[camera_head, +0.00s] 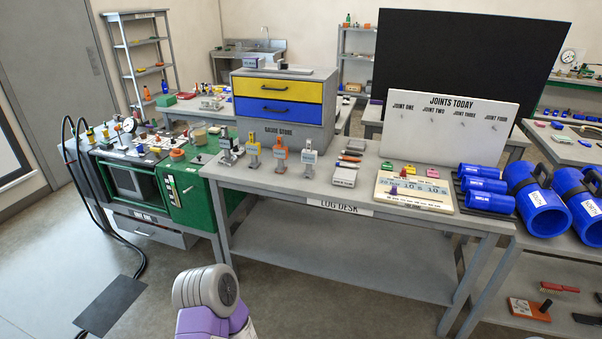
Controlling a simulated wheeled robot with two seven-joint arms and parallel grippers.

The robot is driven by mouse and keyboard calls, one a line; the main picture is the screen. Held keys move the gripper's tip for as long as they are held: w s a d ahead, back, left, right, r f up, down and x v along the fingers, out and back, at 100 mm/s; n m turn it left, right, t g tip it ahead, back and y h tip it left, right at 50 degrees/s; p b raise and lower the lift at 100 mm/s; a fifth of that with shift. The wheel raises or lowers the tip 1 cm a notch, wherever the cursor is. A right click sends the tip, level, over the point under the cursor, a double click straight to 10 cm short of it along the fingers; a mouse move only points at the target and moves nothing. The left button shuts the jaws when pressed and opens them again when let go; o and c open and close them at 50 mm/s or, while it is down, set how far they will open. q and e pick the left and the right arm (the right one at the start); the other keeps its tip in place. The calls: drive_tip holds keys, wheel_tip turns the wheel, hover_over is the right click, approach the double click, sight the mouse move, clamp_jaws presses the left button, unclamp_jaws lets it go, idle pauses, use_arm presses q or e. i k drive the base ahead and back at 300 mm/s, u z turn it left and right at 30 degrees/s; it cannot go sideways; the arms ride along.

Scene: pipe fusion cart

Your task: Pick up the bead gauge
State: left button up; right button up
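Several small upright gauges stand in a row on the left part of the log desk (343,205). They are a dark grey gauge (227,150), a yellow gauge (253,150), an orange gauge (280,154) and a pale grey gauge (309,158). I cannot tell from their size here which one is the bead gauge. Neither of my grippers is in view. Only a rounded grey and purple link of my arm shows at the bottom, in front of the desk and apart from the gauges.
Behind the gauges stands the gauge store (280,105) with yellow and blue drawers. To their right are a small scale (345,176), a log board (413,191) and blue pipe pieces (485,188). A green fusion cart (185,195) with black hoses adjoins the desk's left. Open floor lies in front.

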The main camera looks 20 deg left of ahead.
sight(310, 156)
drive_tip(key=u, duration=0.7)
drive_tip(key=i, duration=0.8)
drive_tip(key=u, duration=0.65)
drive_tip(key=i, duration=1.05)
drive_tip(key=z, duration=0.35)
